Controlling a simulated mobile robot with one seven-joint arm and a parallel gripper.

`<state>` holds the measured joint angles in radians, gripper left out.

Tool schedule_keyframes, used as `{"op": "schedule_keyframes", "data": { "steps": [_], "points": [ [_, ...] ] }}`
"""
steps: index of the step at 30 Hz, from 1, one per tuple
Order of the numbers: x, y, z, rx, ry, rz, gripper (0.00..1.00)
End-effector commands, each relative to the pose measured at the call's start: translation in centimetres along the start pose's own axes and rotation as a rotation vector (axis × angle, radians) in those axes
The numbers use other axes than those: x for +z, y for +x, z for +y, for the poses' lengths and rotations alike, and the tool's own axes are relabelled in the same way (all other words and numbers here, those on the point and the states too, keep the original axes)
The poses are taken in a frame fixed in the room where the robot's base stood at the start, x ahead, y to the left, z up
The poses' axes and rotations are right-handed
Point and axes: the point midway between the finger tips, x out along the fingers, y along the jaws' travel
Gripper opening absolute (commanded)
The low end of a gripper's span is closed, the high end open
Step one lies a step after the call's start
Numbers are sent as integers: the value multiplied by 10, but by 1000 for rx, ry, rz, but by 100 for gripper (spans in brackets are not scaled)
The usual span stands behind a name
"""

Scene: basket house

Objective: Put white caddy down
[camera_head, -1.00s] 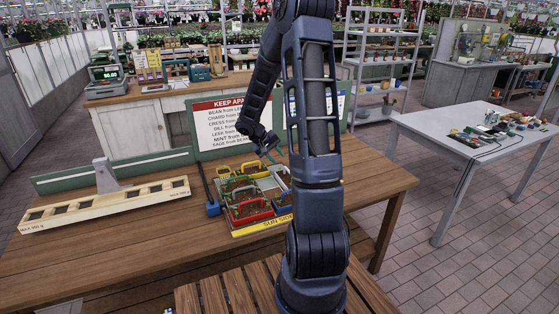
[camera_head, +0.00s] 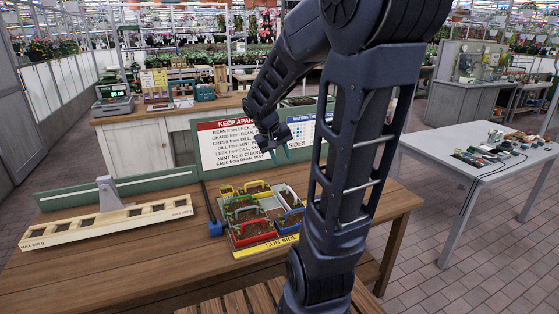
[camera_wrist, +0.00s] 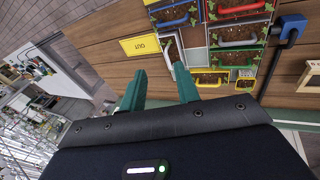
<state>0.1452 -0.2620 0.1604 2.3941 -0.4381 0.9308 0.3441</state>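The white caddy (camera_head: 289,196) sits in the right part of the planter tray (camera_head: 264,247), behind the blue caddy (camera_head: 291,219). In the wrist view the white caddy (camera_wrist: 172,48) shows by its pale handle, beyond my fingertips and apart from them. My gripper (camera_wrist: 160,76) has two green fingers spread wide with nothing between them. In the head view my gripper (camera_head: 274,140) hangs above the back of the tray, in front of the sign. The bottom of the white caddy is hard to make out.
Red (camera_head: 252,232), green (camera_head: 238,204) and yellow (camera_head: 257,188) caddies fill other cells of the tray; some cells beside the white one look bare. A yellow OUT plate (camera_wrist: 139,46) lies beside the tray. A long wooden balance (camera_head: 105,222) stands left. The KEEP APART sign (camera_head: 230,145) stands behind.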

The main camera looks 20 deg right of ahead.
Motion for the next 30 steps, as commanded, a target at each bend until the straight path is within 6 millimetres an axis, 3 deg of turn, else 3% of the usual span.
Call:
{"op": "schedule_keyframes", "data": {
  "steps": [9,18,24,30],
  "points": [
    [60,-51,-6,-157,16,102,32],
    [110,-83,-17,-322,7,211,32],
    [126,-92,-21,-382,0,252,32],
    [128,-93,-22,-392,-4,258,32]
  ]
}}
